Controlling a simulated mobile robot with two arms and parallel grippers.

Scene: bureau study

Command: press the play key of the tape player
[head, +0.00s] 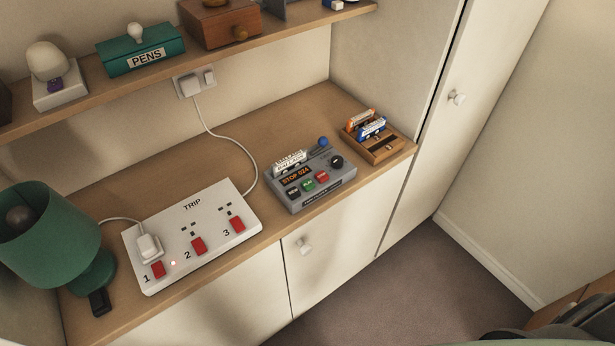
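The tape player (315,184) is a grey box on the wooden counter, right of the middle. Its orange display reads "STOP 024". The key labels are too small to read surely; the green one may be the play key. A black knob (337,161) and a blue knob (323,141) sit at its right and back. A white labelled cassette (289,160) stands at its back left. Neither gripper shows in the head view.
A white power strip (215,222) marked TRIP lies left of the player, with a cord to the wall socket (193,82). A green lamp (50,225) stands far left. A wooden cassette rack (385,151) is right of the player. A shelf (290,28) overhangs the counter's back.

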